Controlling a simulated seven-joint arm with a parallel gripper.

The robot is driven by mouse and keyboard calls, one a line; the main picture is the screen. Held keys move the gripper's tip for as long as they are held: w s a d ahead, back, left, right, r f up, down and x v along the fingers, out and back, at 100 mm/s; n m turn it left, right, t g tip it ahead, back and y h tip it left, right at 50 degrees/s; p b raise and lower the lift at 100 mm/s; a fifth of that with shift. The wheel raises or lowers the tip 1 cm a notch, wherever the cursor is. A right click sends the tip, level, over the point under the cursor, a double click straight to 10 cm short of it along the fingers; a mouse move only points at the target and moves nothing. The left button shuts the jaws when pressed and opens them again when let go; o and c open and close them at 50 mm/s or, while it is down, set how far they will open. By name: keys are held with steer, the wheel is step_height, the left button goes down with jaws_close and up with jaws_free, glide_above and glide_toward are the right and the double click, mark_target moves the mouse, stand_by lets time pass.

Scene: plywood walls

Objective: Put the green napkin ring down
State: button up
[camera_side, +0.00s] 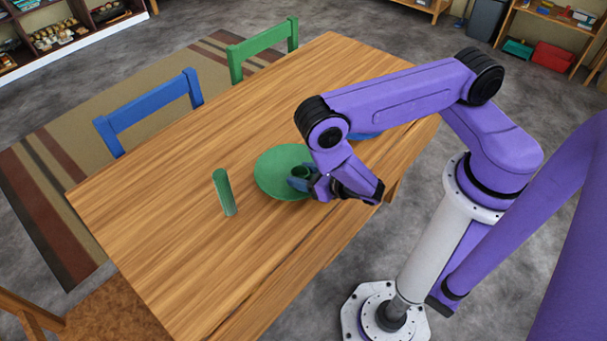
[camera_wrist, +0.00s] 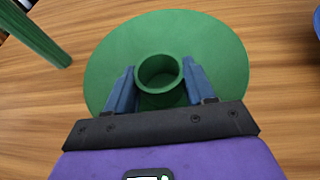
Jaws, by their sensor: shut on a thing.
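The green napkin ring (camera_wrist: 159,73) is a short, open tube, held between the two blue fingers of my gripper (camera_wrist: 160,88). In the side view my gripper (camera_side: 306,178) is shut on the ring (camera_side: 299,171) over the right part of a green plate (camera_side: 270,180). The plate (camera_wrist: 110,58) lies flat on the wooden table and fills the space behind the ring in the wrist view. The ring's opening faces the wrist camera. I cannot tell whether its lower end touches the plate.
A blue dish (camera_side: 366,135) lies partly hidden behind my arm. The table's front left is clear. Blue and green chairs stand along the far edge.

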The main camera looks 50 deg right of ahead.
steer(key=o, duration=1.1)
steer(key=shift+c, duration=0.2)
